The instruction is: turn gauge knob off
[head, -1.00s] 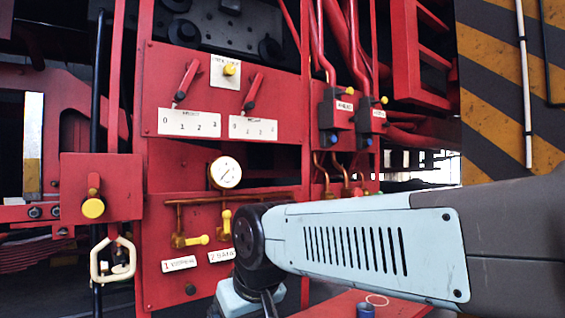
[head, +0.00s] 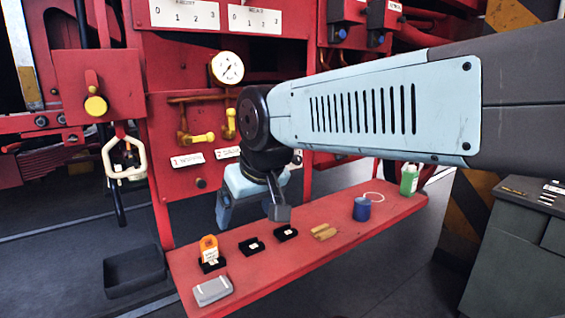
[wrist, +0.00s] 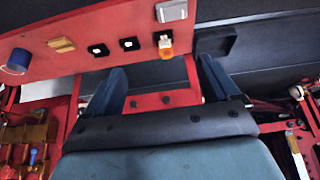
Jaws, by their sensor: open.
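A round white gauge (head: 227,67) with a dark needle is on the red panel. Under it, brass pipes carry two yellow-handled valves, a left one (head: 199,137) and a right one (head: 228,124). White labels marked 1 (head: 187,160) and 2 (head: 228,152) sit below them; the second is partly legible. I cannot tell which part is the gauge knob. My gripper (head: 251,207) points down in front of the panel, above the red shelf, touching no valve. In the wrist view my gripper (wrist: 160,82) is open, with nothing between its fingers.
A red shelf (head: 320,262) holds an orange tag, small black blocks, a grey box, a blue cup (head: 362,208) and a green bottle (head: 409,180). A black tray (head: 135,272) lies on the floor at left. A yellow knob with a pale hanging handle (head: 124,160) is left of the panel.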

